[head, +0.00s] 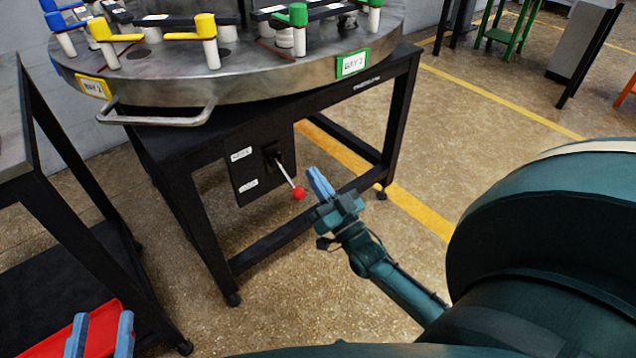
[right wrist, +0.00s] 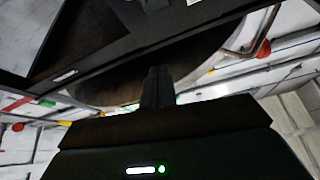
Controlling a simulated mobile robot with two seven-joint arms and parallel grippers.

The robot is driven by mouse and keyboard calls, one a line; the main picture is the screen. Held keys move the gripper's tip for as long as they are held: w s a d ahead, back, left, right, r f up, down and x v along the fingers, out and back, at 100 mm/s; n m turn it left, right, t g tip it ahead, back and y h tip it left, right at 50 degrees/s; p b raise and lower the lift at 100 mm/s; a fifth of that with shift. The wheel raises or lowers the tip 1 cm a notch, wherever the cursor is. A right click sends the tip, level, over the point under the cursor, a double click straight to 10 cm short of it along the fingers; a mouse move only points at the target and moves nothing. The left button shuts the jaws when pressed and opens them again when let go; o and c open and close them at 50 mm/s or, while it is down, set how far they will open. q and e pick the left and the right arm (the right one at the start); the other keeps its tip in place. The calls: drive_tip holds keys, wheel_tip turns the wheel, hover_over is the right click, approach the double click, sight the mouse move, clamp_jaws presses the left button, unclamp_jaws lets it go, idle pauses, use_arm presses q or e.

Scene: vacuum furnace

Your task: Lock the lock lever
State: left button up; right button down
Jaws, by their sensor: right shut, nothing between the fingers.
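The lock lever (head: 286,174) is a thin metal rod with a red ball knob (head: 298,193) at its end. It sticks out of a black panel (head: 255,187) under the round metal turntable and slants down to the right. The panel has two white labels, one above the other, too small to read. My right gripper (head: 319,182) is shut and empty, just right of the red knob, with a small gap in the picture; depth between them is unclear. Its fingers also show in the right wrist view (right wrist: 157,88). My left gripper (head: 100,335) is open at the bottom left.
The turntable (head: 250,88) carries yellow, green and blue handled clamps, with a metal loop handle (head: 160,118) at its front. Black table legs (head: 400,110) and a lower crossbar surround the panel. A red tray (head: 98,325) lies near my left gripper.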

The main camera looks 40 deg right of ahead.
drive_tip(key=s+f, duration=0.6)
drive_tip(key=s, duration=0.1)
drive_tip(key=shift+s+f, duration=0.25)
drive_tip(key=shift+f, duration=0.05)
